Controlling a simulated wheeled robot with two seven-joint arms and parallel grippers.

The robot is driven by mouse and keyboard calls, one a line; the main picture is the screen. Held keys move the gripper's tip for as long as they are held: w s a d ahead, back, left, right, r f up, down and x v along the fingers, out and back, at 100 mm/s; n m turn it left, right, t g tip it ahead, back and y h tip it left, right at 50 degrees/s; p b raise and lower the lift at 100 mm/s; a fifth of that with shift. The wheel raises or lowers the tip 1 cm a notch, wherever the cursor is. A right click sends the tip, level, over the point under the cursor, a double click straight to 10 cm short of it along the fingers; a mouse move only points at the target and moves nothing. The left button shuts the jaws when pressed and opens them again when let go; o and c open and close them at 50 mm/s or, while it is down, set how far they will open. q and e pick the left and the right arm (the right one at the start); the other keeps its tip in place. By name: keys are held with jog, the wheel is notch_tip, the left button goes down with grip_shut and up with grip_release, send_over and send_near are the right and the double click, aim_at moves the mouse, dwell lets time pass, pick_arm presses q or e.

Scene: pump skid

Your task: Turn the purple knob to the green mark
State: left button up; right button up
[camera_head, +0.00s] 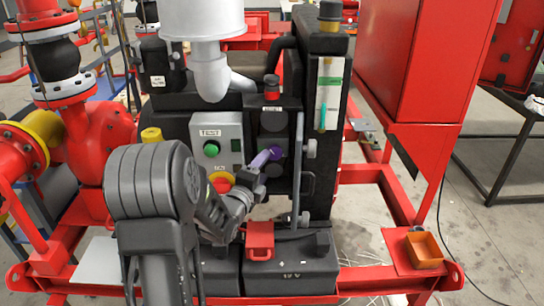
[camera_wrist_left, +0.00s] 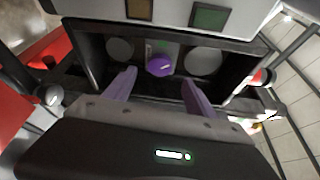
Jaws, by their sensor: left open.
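The purple knob (camera_head: 276,152) sits on the dark front panel of the pump skid. In the left wrist view the knob (camera_wrist_left: 159,66) shows a short pale pointer line and lies between two round grey dials. My left gripper (camera_head: 262,159) reaches toward it from the lower left, with purple fingers. In the left wrist view the gripper (camera_wrist_left: 158,80) is open, its fingers apart on either side of the line to the knob. The knob appears just beyond the fingertips, with no contact visible. My right gripper is not in view.
A grey box with a green button (camera_head: 211,149) and a red button on yellow (camera_head: 222,182) is left of the knob. A vertical grey bar (camera_head: 298,165) stands close on its right. A red block (camera_head: 260,240) is below. An orange tray (camera_head: 424,250) is at right.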

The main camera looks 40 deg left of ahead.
aim_at(273, 155)
pick_arm(q)
jog(key=p+x, duration=0.1)
jog(key=x, duration=0.6)
jog(key=shift+c, duration=0.3)
jog(key=shift+f, duration=0.1)
jog(key=c, duration=1.3)
